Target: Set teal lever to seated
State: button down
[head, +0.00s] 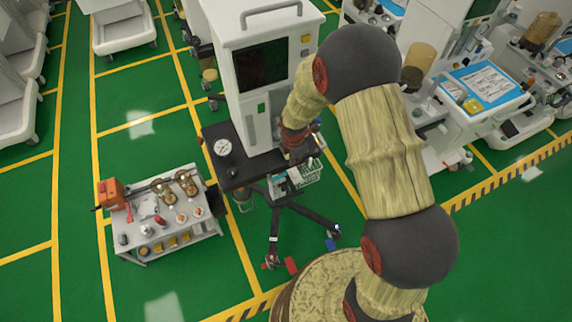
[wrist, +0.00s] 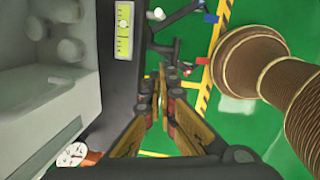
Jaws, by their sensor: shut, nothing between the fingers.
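My gripper (head: 297,152) hangs beside the right front of the anaesthesia machine (head: 255,75) in the head view, over the edge of its dark shelf (head: 240,172). In the wrist view my gripper (wrist: 162,95) has its fingers together with nothing between them, pointing down past the machine's side. I cannot pick out a teal lever for sure in either view; my arm and gripper hide part of the machine's right side. A red pedal (head: 290,266) and a blue pedal (head: 330,243) show low at the wheeled base.
A small trolley (head: 150,254) with bottles and an orange box stands left of the machine. Another cart (head: 480,85) stands to the right. Green floor is clear at the front left.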

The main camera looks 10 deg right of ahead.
jog(key=d+r, duration=0.1)
jog(key=t+b, duration=0.1)
jog(key=b, duration=0.7)
send_over(281, 175)
notch_tip(281, 175, up, 3)
jog(key=s+a+m+b, duration=0.25)
jog(key=m+b, duration=0.25)
jog(key=m, duration=0.7)
jog(key=f+m+b, duration=0.1)
jog(key=f+m, duration=0.1)
jog(key=f, duration=0.2)
jog(key=w+d+f+m+b, duration=0.1)
jog(key=f+m, duration=0.2)
jog(key=f, duration=0.2)
jog(key=d+f+m+b, duration=0.1)
jog(key=f+m, duration=0.1)
jog(key=f, duration=0.2)
jog(key=shift+w+f+m, duration=0.3)
jog(key=shift+w+f, duration=0.05)
jog(key=shift+f, duration=0.05)
